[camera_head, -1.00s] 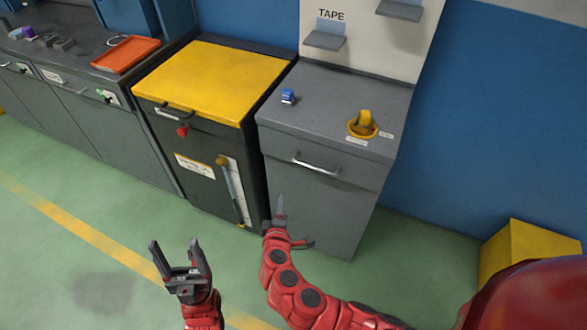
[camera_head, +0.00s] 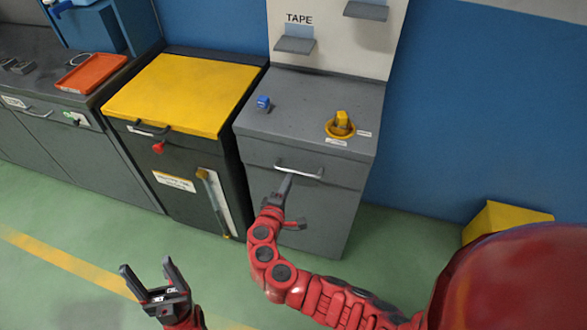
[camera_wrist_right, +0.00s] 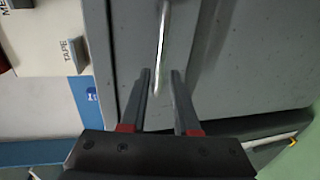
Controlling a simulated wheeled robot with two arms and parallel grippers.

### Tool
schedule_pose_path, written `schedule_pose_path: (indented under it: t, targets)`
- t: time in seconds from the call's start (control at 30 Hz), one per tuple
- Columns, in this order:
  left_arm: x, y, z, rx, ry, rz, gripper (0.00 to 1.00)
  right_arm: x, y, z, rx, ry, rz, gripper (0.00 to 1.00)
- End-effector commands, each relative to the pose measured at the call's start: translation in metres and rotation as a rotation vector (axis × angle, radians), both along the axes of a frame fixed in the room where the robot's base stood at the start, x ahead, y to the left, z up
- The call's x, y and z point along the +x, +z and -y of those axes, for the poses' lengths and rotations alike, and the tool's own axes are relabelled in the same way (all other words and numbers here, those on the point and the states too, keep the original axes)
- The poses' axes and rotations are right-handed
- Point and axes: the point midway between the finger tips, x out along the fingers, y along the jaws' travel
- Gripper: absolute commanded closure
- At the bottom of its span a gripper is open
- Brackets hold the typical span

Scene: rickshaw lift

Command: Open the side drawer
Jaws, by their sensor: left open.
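The grey cabinet (camera_head: 315,215) at the right end of the row has a drawer front (camera_head: 345,174) with a silver bar handle (camera_head: 299,172). The drawer looks shut. My right gripper (camera_head: 292,203) is just in front of and below this handle. In the right wrist view, the right gripper (camera_wrist_right: 161,76) has its two fingers apart, with the handle (camera_wrist_right: 162,45) lined up between them. I cannot tell whether they touch it. My left gripper (camera_head: 147,269) is open and empty over the green floor at the lower left.
A blue item (camera_head: 263,103) and a yellow tape roll (camera_head: 341,125) sit on the grey cabinet top. A dark cabinet with a yellow lid (camera_head: 180,93) stands to its left. An orange tray (camera_head: 92,73) lies on the far-left bench. A yellow box (camera_head: 505,222) stands at the right.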

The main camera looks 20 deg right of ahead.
Motion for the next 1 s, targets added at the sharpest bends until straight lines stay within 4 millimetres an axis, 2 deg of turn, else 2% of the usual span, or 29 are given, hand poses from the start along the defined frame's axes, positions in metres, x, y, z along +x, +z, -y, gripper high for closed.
schedule_pose_path:
  t: [0.03,0.2,0.33,0.5,0.8,0.97,1.0]
  targets:
    - [0.000,0.004,0.000,0.000,0.000,0.000,0.31,0.008,-0.001,0.008,-0.002,-0.006,-0.003,0.70]
    - [0.000,0.008,0.000,0.000,0.000,0.000,0.31,0.031,-0.007,0.022,0.001,-0.003,-0.002,0.70]
    - [0.000,0.010,0.000,0.000,0.000,0.000,0.31,0.042,-0.011,0.029,-0.002,-0.002,-0.001,0.70]
    - [0.000,0.011,0.000,0.000,0.000,0.000,0.31,0.049,-0.013,0.033,0.001,0.000,0.000,0.70]
    - [0.000,0.010,0.000,0.000,0.000,0.000,0.31,0.050,-0.013,0.034,0.001,0.001,-0.001,0.70]
    - [0.000,0.010,0.000,0.000,0.000,0.000,0.31,0.050,-0.013,0.034,0.001,0.001,-0.001,0.99]
    - [0.000,0.010,0.000,0.000,0.000,0.000,0.31,0.050,-0.013,0.034,0.001,0.001,-0.001,1.00]
